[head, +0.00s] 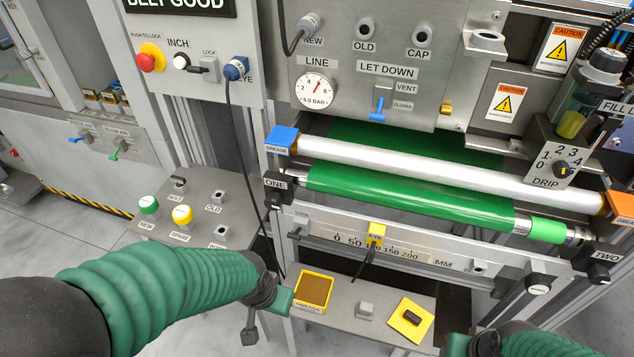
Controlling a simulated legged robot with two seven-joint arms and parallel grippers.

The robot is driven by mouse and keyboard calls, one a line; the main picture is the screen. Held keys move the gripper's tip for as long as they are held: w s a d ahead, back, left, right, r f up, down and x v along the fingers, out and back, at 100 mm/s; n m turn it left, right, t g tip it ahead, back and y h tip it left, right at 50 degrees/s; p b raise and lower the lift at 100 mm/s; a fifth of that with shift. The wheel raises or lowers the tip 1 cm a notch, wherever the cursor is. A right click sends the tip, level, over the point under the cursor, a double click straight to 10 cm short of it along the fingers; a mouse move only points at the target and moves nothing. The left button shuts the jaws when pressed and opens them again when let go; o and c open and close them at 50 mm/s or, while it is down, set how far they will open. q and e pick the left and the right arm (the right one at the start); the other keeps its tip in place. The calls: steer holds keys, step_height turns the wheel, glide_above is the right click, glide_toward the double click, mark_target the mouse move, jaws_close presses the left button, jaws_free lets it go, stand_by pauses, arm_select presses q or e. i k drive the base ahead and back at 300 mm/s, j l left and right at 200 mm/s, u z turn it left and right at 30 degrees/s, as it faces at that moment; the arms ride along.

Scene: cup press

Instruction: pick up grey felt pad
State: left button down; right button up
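A small light grey block (365,309) sits on the grey shelf (343,325) below the rollers; I cannot tell whether it is felt. To its right, a dark block (411,317) lies on a yellow plate (398,330). To its left is a yellow-rimmed tray (313,290) with a brown surface. My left gripper (268,312) is at the shelf's left end, beside the tray and apart from the grey block. Its fingers are only partly clear. My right gripper (487,345) is at the bottom edge, right of the yellow plate, largely cut off.
Above the shelf run a ruler bar with a yellow marker (376,233), a green roller (410,195) and a silver roller (440,171). A black cable (243,140) hangs near my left wrist.

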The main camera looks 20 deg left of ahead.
mark_target(366, 310)
steer(key=l+u, duration=0.35)
steer(key=i+l+u, duration=0.1)
steer(key=u, duration=0.3)
steer(key=l+u, duration=0.35)
